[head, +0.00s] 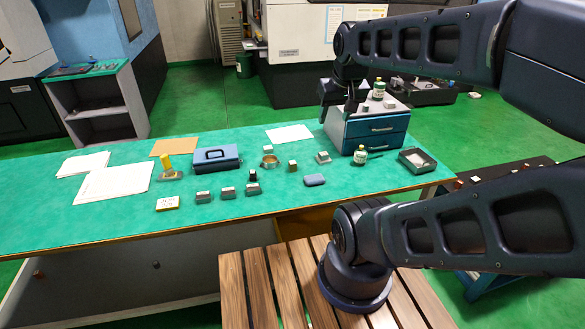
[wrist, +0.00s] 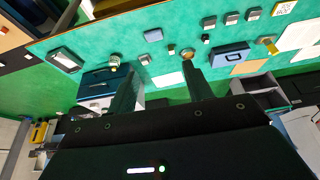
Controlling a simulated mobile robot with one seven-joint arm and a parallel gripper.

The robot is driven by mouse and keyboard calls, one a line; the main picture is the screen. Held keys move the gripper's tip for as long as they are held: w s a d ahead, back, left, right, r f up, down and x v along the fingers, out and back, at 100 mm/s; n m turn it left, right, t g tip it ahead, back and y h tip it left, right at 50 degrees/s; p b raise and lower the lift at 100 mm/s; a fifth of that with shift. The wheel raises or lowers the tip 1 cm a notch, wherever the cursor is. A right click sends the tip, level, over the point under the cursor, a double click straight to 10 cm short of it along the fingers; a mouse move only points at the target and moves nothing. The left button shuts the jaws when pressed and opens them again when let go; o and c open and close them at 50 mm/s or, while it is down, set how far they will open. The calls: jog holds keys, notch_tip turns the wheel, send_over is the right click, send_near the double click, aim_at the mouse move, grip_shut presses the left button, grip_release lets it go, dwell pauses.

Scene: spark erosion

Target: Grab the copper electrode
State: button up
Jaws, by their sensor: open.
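I cannot pick out the copper electrode for certain. A small block with a brownish front (head: 293,165) stands on the green bench top (head: 110,217), right of a brass-coloured ring (head: 270,160). The block shows small in the wrist view (wrist: 171,49), and the ring shows there too (wrist: 187,53). Small pieces (head: 364,107) lie on top of the blue drawer cabinet, too small to identify. My gripper (head: 352,104) is above the left part of the cabinet top and partly hides it. In the wrist view its fingers (wrist: 160,88) are apart, with nothing seen held between them.
The blue drawer cabinet (head: 376,128) stands at the bench's back right, with a bottle (head: 379,89) on top and another bottle (head: 360,154) in front. A grey tray (head: 417,160) lies right. A blue box (head: 216,158), several grey blocks and papers (head: 115,184) occupy the middle and left.

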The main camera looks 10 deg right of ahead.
jog(key=shift+w, duration=0.15)
jog(key=n+g+h, duration=0.4)
jog(key=n+h, duration=0.1)
jog(key=n, duration=1.4)
send_over(292, 162)
jog(key=a, duration=0.4)
notch_tip(292, 162, down, 32)
jog(key=f, duration=0.1)
jog(key=d+f, duration=0.1)
jog(key=f, duration=0.1)
jog(key=shift+s+d+f, duration=0.3)
jog(key=shift+s, duration=0.1)
jog(key=shift+y, duration=0.3)
jog(key=shift+x, duration=3)
jog(key=shift+w+d+r, duration=0.1)
jog(key=shift+d+r, duration=0.05)
jog(key=shift+d, duration=0.05)
grip_shut()
